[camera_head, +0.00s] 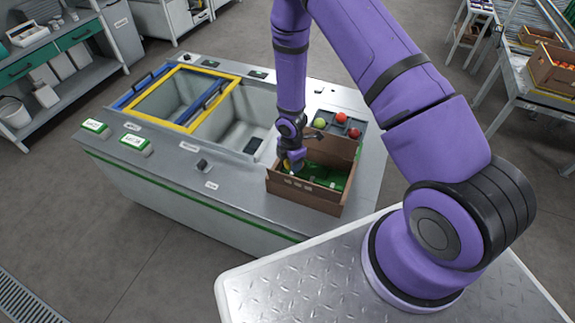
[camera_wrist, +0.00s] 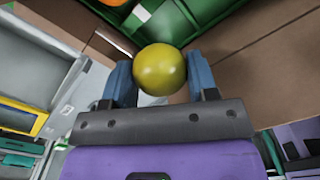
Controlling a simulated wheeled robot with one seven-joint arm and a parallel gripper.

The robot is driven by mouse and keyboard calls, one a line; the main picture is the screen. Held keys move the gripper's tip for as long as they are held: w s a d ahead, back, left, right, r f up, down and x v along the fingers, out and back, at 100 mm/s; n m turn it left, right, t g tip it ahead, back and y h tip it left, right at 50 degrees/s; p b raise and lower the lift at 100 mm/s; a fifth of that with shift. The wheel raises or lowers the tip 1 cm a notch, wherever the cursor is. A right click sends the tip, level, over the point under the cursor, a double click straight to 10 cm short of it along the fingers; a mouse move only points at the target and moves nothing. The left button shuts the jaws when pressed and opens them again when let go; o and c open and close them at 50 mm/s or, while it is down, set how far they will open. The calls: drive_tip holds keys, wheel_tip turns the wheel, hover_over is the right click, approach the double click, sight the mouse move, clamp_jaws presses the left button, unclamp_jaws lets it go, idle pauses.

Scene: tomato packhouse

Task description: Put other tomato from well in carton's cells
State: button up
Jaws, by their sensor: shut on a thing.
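My gripper (camera_head: 293,163) is shut on a yellow tomato (camera_wrist: 160,70), which sits between the two blue fingers in the wrist view. The brown carton (camera_head: 303,194) stands on the counter with green cells (camera_head: 326,176) inside. In the head view my gripper is low at the carton's left side; whether the tomato touches a cell is hidden. The wrist view shows the carton's brown wall (camera_wrist: 262,75) close by and part of an orange tomato (camera_wrist: 115,2) at the top edge. The well (camera_head: 237,118) is a sunken grey basin left of my arm; no tomato shows in its visible part.
A grey tray behind the carton holds a green tomato (camera_head: 319,123) and red tomatoes (camera_head: 354,132). A yellow-framed basin (camera_head: 172,96) lies to the left. The counter's front strip is mostly clear.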

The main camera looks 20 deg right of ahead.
drive_tip(key=n, duration=0.2)
drive_tip(key=a+n, duration=0.1)
drive_tip(key=n, duration=0.1)
drive_tip(key=s+n, duration=0.1)
drive_tip(key=n, duration=0.1)
drive_tip(key=shift+a+f+n, duration=0.2)
drive_tip(key=shift+a+n, duration=0.1)
drive_tip(key=shift+f, duration=3.45)
drive_tip(key=o, duration=0.8)
drive_tip(key=c, duration=0.3)
drive_tip(key=shift+c, duration=0.2)
drive_tip(key=shift+r, duration=3)
